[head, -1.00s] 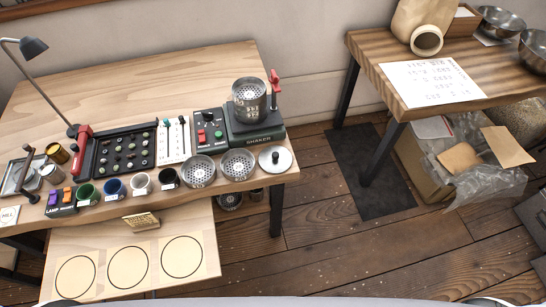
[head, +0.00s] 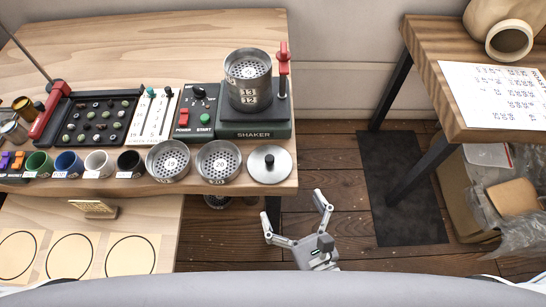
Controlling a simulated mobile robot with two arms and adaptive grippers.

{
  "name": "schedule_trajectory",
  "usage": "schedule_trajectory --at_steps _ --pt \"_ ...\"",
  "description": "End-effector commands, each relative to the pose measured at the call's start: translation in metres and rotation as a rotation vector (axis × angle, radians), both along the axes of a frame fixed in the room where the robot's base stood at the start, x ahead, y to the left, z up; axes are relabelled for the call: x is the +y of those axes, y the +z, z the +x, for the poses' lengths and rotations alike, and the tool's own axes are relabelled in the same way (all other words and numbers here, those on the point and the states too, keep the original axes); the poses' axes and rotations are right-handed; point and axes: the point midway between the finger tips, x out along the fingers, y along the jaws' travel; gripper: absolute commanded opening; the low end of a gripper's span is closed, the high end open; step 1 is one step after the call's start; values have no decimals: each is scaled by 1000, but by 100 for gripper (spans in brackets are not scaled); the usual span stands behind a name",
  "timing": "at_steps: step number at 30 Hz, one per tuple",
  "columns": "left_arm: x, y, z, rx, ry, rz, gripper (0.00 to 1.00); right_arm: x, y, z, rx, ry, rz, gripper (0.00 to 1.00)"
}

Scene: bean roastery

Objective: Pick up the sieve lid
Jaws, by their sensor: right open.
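The sieve lid (head: 262,171) is a round, light metal disc with a dark knob on top. It lies flat at the front right corner of the wooden table, just right of two loose sieves. My right gripper (head: 294,221) is in front of the table's right corner, below and to the right of the lid in the picture. Its two fingers are spread wide with nothing between them, and it is apart from the lid. My left gripper is not in view.
Two perforated sieves (head: 168,161) and (head: 219,162) stand left of the lid. The shaker (head: 252,130) with stacked sieves (head: 248,82) and a red lever stands behind it. Small cups line the front edge. A second table (head: 430,60) stands right, with open floor between.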

Motion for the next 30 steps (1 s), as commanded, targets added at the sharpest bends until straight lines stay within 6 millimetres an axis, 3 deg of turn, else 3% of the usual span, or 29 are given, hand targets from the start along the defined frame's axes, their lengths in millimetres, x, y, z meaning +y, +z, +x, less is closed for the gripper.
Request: schedule_trajectory --at_steps 7,17,24,30 --pt "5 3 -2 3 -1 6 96 10 9 27 1 -10 53 100" --pt "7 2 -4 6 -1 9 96 22 5 58 4 -7 49 100" --pt "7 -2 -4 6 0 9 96 33 2 91 1 -8 48 100" --pt "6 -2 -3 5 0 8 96 38 2 102 4 -5 47 100"
